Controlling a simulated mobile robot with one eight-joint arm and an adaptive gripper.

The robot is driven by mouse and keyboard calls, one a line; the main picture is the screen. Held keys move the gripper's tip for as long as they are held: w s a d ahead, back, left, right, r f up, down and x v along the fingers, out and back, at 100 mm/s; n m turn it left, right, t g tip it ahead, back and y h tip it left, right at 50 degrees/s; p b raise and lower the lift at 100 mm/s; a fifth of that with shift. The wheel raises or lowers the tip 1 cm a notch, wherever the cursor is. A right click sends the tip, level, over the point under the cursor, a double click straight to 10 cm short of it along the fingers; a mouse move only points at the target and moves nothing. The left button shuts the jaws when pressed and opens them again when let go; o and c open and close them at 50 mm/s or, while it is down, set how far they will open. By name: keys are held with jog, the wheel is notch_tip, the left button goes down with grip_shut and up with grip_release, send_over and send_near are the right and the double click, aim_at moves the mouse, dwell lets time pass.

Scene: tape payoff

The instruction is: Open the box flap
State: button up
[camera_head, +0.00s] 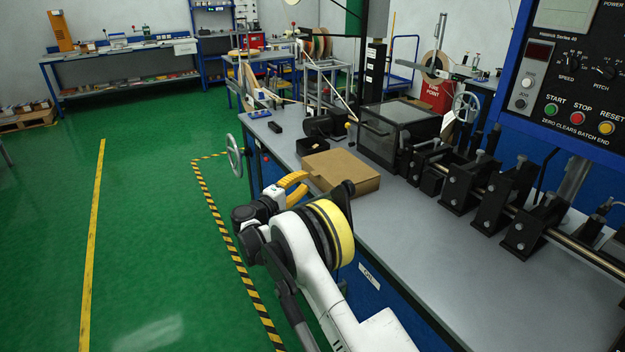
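A brown cardboard box (342,168) lies on the grey bench top, left of the black machine parts. Its top looks flat and closed, and no flap stands up. My gripper (306,181) has two yellow-orange curved fingers at the box's left side, by the bench's edge. The fingers look apart with nothing between them. Whether a fingertip touches the box cannot be told. My arm hides the box's lower front edge in part.
A black case with a clear lid (400,122) stands behind the box. A small open black tray (312,146) is at its back left. Black clamps on a rail (495,190) line the right. The bench top (440,250) in front is bare. A handwheel (234,155) sticks out at the bench's left end.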

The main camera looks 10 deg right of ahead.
aim_at(313, 174)
jog(key=b+x, duration=0.1)
jog(key=x, duration=0.4)
jog(key=shift+w, duration=0.1)
grip_shut()
